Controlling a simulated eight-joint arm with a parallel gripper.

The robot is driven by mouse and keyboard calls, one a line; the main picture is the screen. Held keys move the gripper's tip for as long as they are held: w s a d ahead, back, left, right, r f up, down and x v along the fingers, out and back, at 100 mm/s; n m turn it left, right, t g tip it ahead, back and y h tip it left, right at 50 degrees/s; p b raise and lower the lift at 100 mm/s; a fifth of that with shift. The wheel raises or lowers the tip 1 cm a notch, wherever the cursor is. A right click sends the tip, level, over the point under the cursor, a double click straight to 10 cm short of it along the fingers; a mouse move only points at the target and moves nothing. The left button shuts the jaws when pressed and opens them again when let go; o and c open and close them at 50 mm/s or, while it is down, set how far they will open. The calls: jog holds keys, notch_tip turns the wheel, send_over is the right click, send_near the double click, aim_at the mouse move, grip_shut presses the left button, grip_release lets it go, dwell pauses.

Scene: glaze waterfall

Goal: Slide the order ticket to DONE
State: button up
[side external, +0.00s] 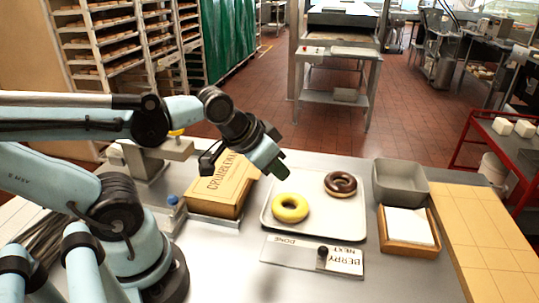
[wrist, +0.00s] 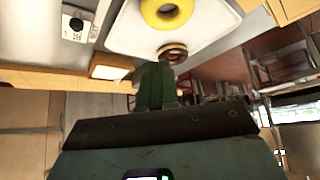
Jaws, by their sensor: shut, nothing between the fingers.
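The order ticket (side external: 347,263), white and marked BERRY upside down, lies at the right part of a flat board (side external: 283,255), below the word NEXT. A dark knob (side external: 322,252) stands by the ticket's left end. DONE is printed at the board's left part. The knob also shows at the upper left of the wrist view (wrist: 76,23). My gripper (side external: 281,166) has dark green fingers, shut and empty, raised above the tray's back left corner, behind the board and apart from it. The fingers also show in the wrist view (wrist: 155,85).
A white tray (side external: 268,216) holds a yellow donut (side external: 290,207) and a chocolate donut (side external: 341,184) behind the board. A cardboard box (side external: 222,186) stands left. A grey bin (side external: 400,181) and a wooden holder (side external: 408,229) with white paper stand right. The counter before the board is clear.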

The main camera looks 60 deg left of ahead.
aim_at(324, 248)
jog(key=o, duration=0.4)
jog(key=shift+w+d+r, duration=0.1)
jog(key=shift+w+d, duration=0.1)
jog(key=shift+d, duration=0.15)
jog(key=o, duration=0.4)
jog(key=d+g, duration=0.2)
jog(key=d, duration=0.1)
jog(key=w+d+g, duration=0.1)
jog(key=d+g, duration=0.1)
jog(key=d, duration=0.2)
jog(key=w+d+r+g, duration=0.1)
jog(key=d+g, duration=0.1)
jog(key=d, duration=0.2)
jog(key=shift+w+g, duration=0.1)
jog(key=shift+g, duration=0.5)
jog(key=shift+d+f, duration=0.2)
jog(key=shift+f, duration=1.8)
jog(key=shift+d+f, duration=0.2)
jog(key=shift+f, duration=1.85)
jog(key=shift+d+f, duration=0.2)
jog(key=shift+f, duration=1.8)
grip_shut()
